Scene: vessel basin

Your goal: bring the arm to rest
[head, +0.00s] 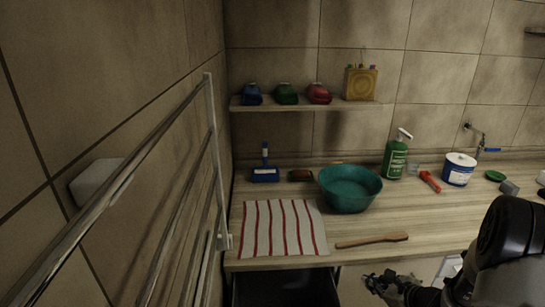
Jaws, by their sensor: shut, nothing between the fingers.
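My black arm comes in at the lower right of the head view, in front of the counter. My gripper (378,283) shows small and dark at the bottom, below the counter's front edge. It is shut and holds nothing. It is apart from the counter and the things on it.
A shelf (345,105) hangs above. A metal rail (215,150) stands left. A dark bin (285,288) is below.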

